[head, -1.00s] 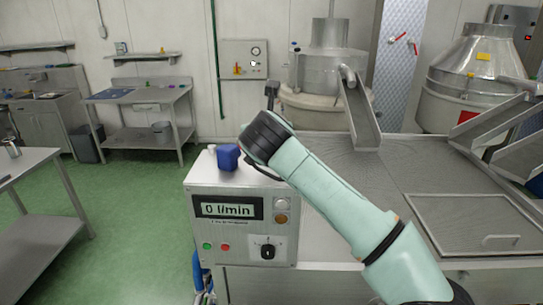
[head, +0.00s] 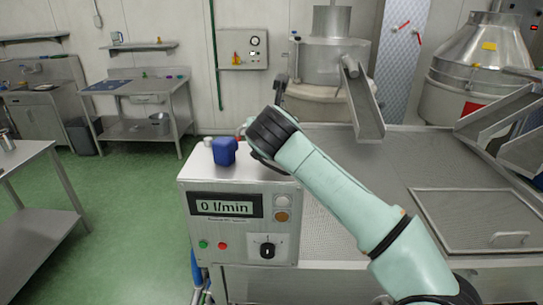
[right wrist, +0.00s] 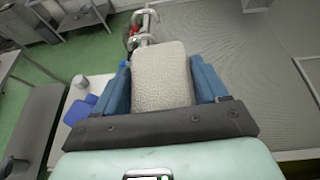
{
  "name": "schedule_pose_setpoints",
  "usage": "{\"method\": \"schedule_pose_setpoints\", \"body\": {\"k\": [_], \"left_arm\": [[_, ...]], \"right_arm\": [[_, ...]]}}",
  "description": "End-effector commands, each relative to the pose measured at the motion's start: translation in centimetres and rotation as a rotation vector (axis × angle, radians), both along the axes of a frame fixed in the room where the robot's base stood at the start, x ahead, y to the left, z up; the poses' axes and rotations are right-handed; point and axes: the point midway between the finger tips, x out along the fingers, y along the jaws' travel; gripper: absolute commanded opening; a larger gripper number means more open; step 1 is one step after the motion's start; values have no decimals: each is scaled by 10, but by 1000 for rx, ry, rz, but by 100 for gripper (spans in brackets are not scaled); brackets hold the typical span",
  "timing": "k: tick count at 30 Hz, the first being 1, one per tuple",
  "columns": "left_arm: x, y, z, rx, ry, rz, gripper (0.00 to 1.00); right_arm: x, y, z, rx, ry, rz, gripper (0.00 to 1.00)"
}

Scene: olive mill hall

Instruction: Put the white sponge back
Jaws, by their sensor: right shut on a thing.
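The white sponge (right wrist: 160,75) is in the right wrist view, between the two blue fingers of my right gripper (right wrist: 162,80). The gripper is shut on it, and the sponge's broad textured face shows. In the head view my right arm reaches in from the lower right, over the back right corner of the control box (head: 240,224). Its dark wrist hides the fingers and sponge there. My left gripper is not in view.
A blue block (head: 224,151) and a small white item (head: 208,142) stand on the control box. A steel deck (head: 350,175) lies to the right, below a chute (head: 363,105). A steel side table (head: 35,165) is at the left. Metal pipes with a red part (right wrist: 133,38) show beyond the sponge.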

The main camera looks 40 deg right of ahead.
Motion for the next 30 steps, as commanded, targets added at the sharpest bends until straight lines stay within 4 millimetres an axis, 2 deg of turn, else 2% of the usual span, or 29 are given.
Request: {"method": "schedule_pose_setpoints", "body": {"k": [8, 12, 25, 26, 27, 28, 30], "left_arm": [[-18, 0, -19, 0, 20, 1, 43], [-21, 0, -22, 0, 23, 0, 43], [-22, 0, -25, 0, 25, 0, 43], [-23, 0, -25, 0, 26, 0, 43], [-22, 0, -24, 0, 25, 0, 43], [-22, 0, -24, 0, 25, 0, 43], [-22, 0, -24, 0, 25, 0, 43]], "right_arm": [[-1, 0, -39, -1, 2, 0, 39], [-1, 0, -53, -1, 1, 0, 39], [0, 0, -58, 0, -2, 1, 39], [0, 0, -58, 0, -2, 1, 76], [0, 0, -57, 1, -3, 0, 89], [0, 0, -57, 1, -3, 0, 98], [0, 0, -57, 1, -3, 0, 98]]}}
